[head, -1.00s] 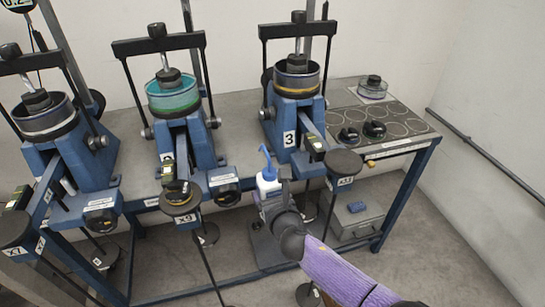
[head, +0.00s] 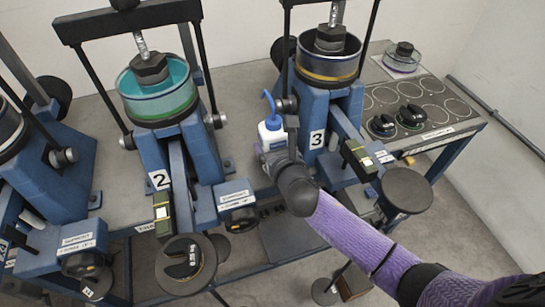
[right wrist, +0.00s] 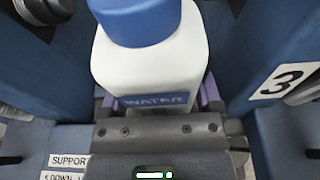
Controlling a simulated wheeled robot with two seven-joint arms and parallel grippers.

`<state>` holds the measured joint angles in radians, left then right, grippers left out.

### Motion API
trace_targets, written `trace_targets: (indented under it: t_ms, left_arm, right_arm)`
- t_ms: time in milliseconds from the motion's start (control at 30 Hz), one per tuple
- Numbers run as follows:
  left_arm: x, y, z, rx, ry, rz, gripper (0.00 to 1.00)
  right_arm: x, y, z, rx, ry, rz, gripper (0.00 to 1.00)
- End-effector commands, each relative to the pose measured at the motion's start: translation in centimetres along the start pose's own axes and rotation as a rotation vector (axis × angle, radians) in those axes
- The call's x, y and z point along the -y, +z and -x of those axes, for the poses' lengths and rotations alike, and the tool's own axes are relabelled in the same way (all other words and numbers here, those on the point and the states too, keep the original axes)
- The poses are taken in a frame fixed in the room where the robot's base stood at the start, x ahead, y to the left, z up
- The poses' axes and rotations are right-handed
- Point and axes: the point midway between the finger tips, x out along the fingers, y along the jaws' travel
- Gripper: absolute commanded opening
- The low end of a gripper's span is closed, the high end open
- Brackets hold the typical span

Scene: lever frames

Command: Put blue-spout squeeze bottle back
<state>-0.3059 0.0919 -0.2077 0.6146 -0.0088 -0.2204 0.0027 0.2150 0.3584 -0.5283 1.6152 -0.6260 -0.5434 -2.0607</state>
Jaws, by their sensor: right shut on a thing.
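The squeeze bottle (head: 271,134) is white with a blue cap and a thin bent blue spout. It is upright in the head view, between the frames marked 2 and 3, over the front part of the bench top (head: 243,95). My right gripper (head: 276,149) is shut on it from the front. My left gripper is not in view.
Blue lever frame 2 (head: 195,150) with a teal ring stands left of the bottle, and frame 3 (head: 318,105) stands close on its right. Round weight plates (head: 406,190) hang in front. A dark panel with circles (head: 430,100) lies at the bench's right end.

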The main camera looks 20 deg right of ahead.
Motion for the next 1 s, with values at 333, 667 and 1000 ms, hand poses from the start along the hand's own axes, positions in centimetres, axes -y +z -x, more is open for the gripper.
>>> trace_targets:
  t_ms: [333, 667, 1000]
  left_arm:
    - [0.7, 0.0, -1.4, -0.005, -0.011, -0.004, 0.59]
    - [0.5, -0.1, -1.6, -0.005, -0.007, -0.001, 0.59]
    - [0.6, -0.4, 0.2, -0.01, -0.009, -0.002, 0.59]
  right_arm:
    - [0.0, -2.2, -0.6, 0.0, 0.0, 0.0, 0.49]
    - [0.0, -2.5, -0.7, -0.001, -0.001, 0.0, 1.0]
    - [0.0, -1.9, 3.2, -0.003, 0.001, 0.001, 1.0]
